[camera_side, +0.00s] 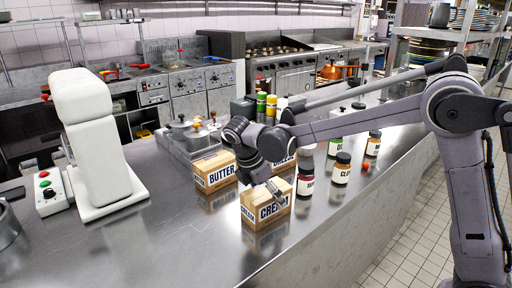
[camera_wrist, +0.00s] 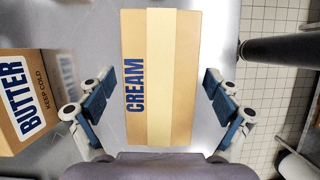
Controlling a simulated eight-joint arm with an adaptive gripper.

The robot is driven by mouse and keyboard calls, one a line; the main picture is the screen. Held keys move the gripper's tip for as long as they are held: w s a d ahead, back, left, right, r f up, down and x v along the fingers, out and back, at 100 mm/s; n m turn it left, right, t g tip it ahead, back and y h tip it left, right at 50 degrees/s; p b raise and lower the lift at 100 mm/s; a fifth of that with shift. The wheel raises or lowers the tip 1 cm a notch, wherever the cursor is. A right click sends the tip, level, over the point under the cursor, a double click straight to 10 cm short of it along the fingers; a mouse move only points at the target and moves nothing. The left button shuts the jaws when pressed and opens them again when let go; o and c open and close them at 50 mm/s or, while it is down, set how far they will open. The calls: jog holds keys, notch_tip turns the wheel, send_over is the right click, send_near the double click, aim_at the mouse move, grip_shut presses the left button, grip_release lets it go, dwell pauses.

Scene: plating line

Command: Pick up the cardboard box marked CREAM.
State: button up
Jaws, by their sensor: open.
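The cardboard box marked CREAM (camera_side: 266,207) stands on the steel counter in the side view, with a white label and blue letters. In the wrist view the CREAM box (camera_wrist: 160,75) lies between the two fingers, seen from above, with a pale tape strip along its top. My gripper (camera_side: 274,186) is at the top of the box in the side view. In the wrist view my gripper (camera_wrist: 158,92) is open, one finger on each side of the box, with gaps showing on both sides. Its lower edge is close to my palm.
The BUTTER box (camera_side: 215,172) stands behind and left; it also shows beside the left finger in the wrist view (camera_wrist: 28,98). A box partly hidden by my arm (camera_side: 284,163) and several jars, one nearby (camera_side: 305,179), stand behind and right. The counter front (camera_side: 215,250) is clear.

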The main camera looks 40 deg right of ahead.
jog(key=shift+f, duration=0.2)
dwell(0.3)
jog(key=c, duration=1.8)
jog(key=shift+r, duration=0.1)
